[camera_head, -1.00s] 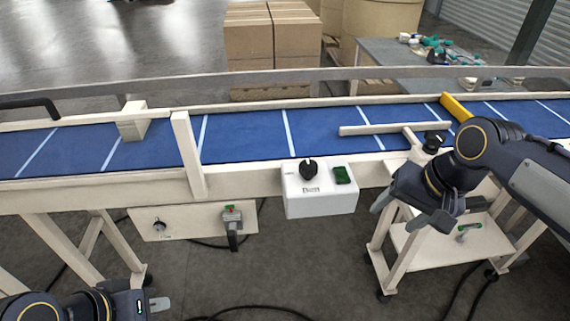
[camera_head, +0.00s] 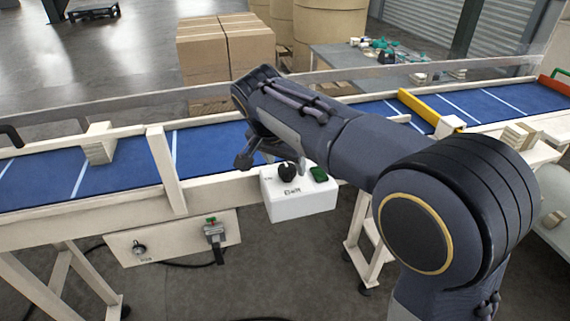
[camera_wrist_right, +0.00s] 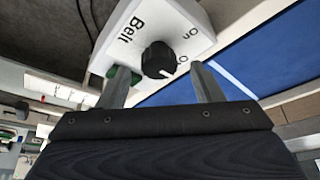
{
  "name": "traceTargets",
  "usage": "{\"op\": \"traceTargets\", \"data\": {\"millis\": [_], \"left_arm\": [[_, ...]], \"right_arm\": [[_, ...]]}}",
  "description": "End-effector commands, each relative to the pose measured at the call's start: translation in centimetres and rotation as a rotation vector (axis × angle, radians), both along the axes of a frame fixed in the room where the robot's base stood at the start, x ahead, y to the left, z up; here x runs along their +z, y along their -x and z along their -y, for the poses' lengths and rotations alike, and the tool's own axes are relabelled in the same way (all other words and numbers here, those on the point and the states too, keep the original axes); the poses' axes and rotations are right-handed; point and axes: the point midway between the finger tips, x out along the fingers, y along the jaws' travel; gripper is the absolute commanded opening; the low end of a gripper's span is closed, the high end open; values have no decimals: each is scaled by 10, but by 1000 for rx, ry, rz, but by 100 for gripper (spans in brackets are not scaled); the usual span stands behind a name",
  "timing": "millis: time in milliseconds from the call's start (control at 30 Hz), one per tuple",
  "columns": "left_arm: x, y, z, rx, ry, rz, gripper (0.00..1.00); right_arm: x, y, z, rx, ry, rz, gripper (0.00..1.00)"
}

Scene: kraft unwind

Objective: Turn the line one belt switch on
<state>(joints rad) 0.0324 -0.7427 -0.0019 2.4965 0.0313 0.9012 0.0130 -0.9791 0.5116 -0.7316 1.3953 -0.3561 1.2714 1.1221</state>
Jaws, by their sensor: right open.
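The belt switch is a black round knob (camera_head: 287,171) on a white box (camera_head: 300,204) marked "Belt", fixed to the conveyor's front rail. In the right wrist view the knob (camera_wrist_right: 158,60) shows a white pointer mark at its lower right, turned away from the "On" label. A second label beside it is partly unreadable. My right gripper (camera_head: 256,160) is at the left of the knob in the head view. In the wrist view its open fingers (camera_wrist_right: 161,68) stand either side of the knob; contact cannot be told. My left gripper is out of view.
A green button (camera_head: 319,174) sits right of the knob. A lower panel (camera_head: 172,240) carries another knob and a grey-and-green switch. The blue belt (camera_head: 120,171) runs behind, with a post (camera_head: 166,170) left of my gripper. Cartons (camera_head: 225,50) stand beyond.

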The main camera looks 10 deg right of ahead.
Motion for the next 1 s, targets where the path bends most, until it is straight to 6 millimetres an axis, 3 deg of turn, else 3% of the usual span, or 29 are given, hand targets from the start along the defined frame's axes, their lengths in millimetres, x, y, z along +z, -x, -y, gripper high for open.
{"op": "traceTargets", "data": {"millis": [133,433,767,1000], "left_arm": [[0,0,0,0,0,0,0],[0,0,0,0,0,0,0],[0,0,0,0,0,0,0],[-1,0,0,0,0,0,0]], "right_arm": [[-11,-3,4,-2,0,-2,60],[-13,-4,4,0,-1,-1,59],[-13,-4,4,0,-1,-1,16],[-13,-3,4,21,-3,0,16]]}}
